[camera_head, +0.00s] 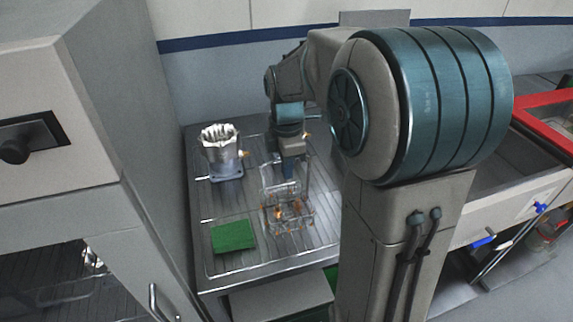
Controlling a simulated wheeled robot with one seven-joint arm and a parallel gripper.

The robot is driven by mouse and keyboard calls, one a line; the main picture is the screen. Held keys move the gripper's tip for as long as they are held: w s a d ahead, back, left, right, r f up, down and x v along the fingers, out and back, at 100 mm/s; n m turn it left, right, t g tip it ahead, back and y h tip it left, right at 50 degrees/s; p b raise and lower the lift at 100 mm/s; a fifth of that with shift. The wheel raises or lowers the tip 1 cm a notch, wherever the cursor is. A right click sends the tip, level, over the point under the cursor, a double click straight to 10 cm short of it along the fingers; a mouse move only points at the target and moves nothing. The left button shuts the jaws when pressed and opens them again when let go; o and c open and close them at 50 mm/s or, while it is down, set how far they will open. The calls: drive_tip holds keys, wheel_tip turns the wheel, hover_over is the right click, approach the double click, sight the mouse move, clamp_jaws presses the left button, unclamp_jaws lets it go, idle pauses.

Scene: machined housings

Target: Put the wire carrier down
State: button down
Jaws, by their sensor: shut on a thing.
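The wire carrier (288,213) is a small open basket of thin metal wire with a tall handle loop, with orange-brown bits showing in it. It is at the front middle of the ribbed metal worktop (225,267). My gripper (289,172) reaches down from above and is shut on the top of the carrier's handle. The fingertips are small and partly lost against the arm. The carrier looks upright. I cannot tell whether its base touches the worktop or hangs just above it.
A machined metal housing (222,150) stands at the back left of the worktop. A green pad (233,235) lies left of the carrier. A grey cabinet (60,120) borders the left. A sink bench with a red-rimmed tray (545,120) is at the right. Bare worktop shows between housing and pad.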

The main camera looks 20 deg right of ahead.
drive_tip(key=shift+f, duration=0.1)
drive_tip(key=c, duration=1.6)
unclamp_jaws()
wheel_tip(320, 180, up, 11)
drive_tip(key=shift+r, duration=0.1)
drive_tip(key=shift+s+r, duration=0.1)
drive_tip(key=shift+r, duration=0.35)
drive_tip(key=shift+s+a+f+m+t, duration=0.4)
drive_tip(key=shift+s+f+m, duration=1.35)
drive_tip(key=shift+s+m, duration=1.2)
drive_tip(key=shift+s+a+f+m+t, duration=0.2)
drive_tip(key=shift+s+f+m+t, duration=0.4)
drive_tip(key=shift+s+f+m, duration=1.75)
drive_tip(key=shift+s+a+f+m+t, duration=0.4)
drive_tip(key=shift+s+f+m, duration=0.75)
drive_tip(key=shift+s+m, duration=2.35)
